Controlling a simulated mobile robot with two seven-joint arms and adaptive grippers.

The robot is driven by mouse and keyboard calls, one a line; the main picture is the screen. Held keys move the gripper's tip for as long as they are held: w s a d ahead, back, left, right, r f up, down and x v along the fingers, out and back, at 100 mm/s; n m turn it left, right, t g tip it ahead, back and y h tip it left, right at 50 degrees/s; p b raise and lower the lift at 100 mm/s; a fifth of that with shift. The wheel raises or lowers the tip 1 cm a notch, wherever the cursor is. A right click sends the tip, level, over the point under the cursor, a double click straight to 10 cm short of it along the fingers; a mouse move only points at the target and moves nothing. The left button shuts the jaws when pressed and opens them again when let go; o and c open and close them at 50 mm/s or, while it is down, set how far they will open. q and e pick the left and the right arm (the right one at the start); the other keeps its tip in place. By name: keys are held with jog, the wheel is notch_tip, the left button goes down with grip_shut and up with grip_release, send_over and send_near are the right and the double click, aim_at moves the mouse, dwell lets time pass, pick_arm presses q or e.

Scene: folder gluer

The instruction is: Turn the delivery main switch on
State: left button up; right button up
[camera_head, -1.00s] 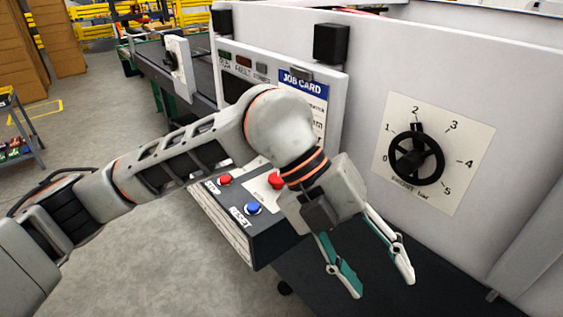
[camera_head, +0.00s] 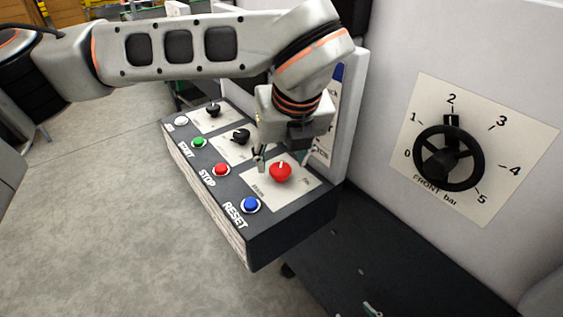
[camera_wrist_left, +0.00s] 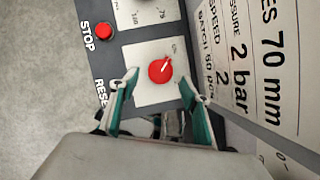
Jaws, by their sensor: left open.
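A red rotary knob with a white pointer mark (camera_head: 280,171), which looks like the delivery main switch, sits on a pale plate at the near end of the control panel. Its small lettering is not fully legible. In the left wrist view the knob (camera_wrist_left: 161,71) has its mark pointing to the upper right. My left gripper (camera_head: 281,161) is open at the knob, pointing down. In the wrist view its fingertips (camera_wrist_left: 158,78) are on either side of the knob's lower part; I cannot tell whether they touch.
The panel also carries a blue RESET button (camera_head: 250,204), a red STOP button (camera_head: 221,169), a green START button (camera_head: 199,142) and black knobs (camera_head: 241,136). A black handwheel (camera_head: 449,158) with a numbered dial is on the wall at right. A job card (camera_wrist_left: 240,60) stands beside the panel.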

aim_at(280, 169)
pick_arm(q)
jog(key=shift+x, duration=1.6)
jog(key=c, duration=1.1)
